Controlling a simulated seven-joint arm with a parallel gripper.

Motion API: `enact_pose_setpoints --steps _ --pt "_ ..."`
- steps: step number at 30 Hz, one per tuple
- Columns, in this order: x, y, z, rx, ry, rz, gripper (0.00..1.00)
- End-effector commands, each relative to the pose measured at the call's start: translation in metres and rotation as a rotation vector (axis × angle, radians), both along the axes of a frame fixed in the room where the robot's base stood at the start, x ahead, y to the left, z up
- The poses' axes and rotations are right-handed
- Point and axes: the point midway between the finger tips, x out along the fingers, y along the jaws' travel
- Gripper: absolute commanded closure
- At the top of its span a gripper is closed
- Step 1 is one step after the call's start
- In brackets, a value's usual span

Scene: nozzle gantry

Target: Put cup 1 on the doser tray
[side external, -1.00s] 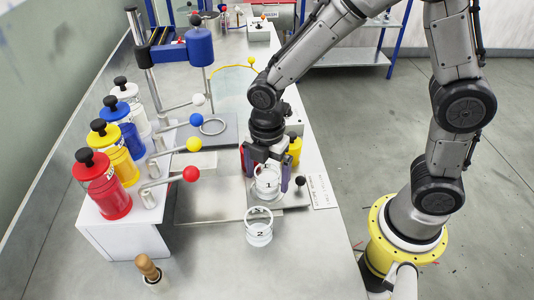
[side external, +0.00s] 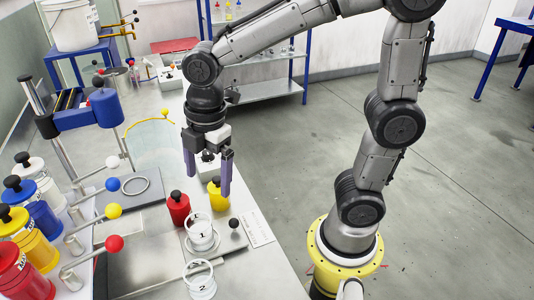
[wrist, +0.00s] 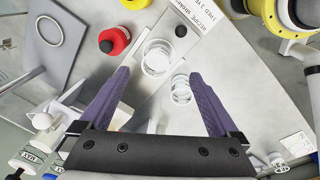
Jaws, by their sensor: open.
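Cup 1 (side external: 201,236), a clear cup with a white rim and a "1", stands upright on a flat metal plate (side external: 229,241) with a black knob. I cannot tell for sure whether this plate is the doser tray. Cup 1 also shows in the wrist view (wrist: 157,57), beyond my fingertips. Cup 2 (side external: 201,284) stands nearer the side camera, off that plate; it also shows in the wrist view (wrist: 181,90). My gripper (side external: 208,180) is open and empty, with purple fingers pointing down. It is raised above and behind cup 1, touching neither cup.
A small red bottle (side external: 178,209) and a yellow bottle (side external: 218,195) stand close behind cup 1. Ball-ended levers (side external: 114,243) and large coloured bottles (side external: 38,220) are at the left. A ring (side external: 135,185) lies on a plate behind.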

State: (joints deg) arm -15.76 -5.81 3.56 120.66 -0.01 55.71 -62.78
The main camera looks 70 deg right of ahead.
Motion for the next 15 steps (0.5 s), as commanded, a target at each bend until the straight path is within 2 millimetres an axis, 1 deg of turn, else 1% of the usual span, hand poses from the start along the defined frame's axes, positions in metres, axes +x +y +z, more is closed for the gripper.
enact_pose_setpoints --steps 1,3,6,9,12,15 --pt "-0.012 -0.013 0.012 0.025 -0.044 -0.133 0.03" --pt "-0.031 -0.029 0.023 0.066 -0.095 -0.340 0.03" --pt "-0.057 -0.048 0.033 0.137 -0.165 -0.628 0.03" --pt "-0.081 -0.063 0.037 0.214 -0.223 -0.889 0.03" --pt "-0.100 -0.072 0.038 0.287 -0.269 -1.094 0.03" --pt "-0.112 -0.077 0.036 0.340 -0.296 -1.232 0.03"
